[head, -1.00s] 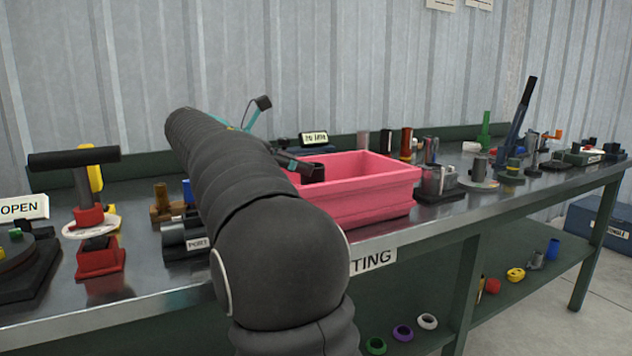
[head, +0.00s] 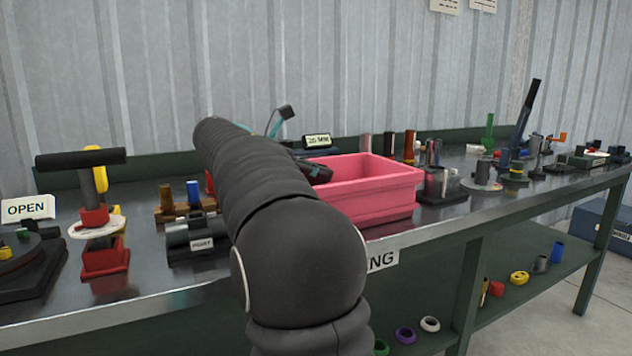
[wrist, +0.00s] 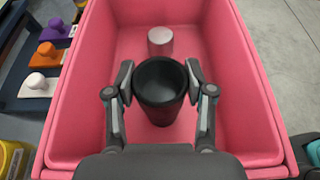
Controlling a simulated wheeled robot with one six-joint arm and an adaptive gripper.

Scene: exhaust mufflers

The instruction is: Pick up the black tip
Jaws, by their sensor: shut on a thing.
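The black tip (wrist: 158,92), a dark hollow cylinder with its open end facing the camera, is between the two fingers of my gripper (wrist: 159,80) in the wrist view. The fingers are shut on it from left and right. The tip is over or inside the pink bin (wrist: 80,100); its height above the bin floor is hard to judge. In the head view my arm hides most of the gripper, and a dark end (head: 318,173) shows at the left side of the pink bin (head: 375,205).
A silver cylinder (wrist: 160,41) stands in the bin beyond the tip. Orange, purple and white knobbed pieces (wrist: 50,55) lie left of the bin. In the head view, a red-based clamp (head: 105,260) stands left, and several cylinders and fixtures (head: 440,185) stand right of the bin.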

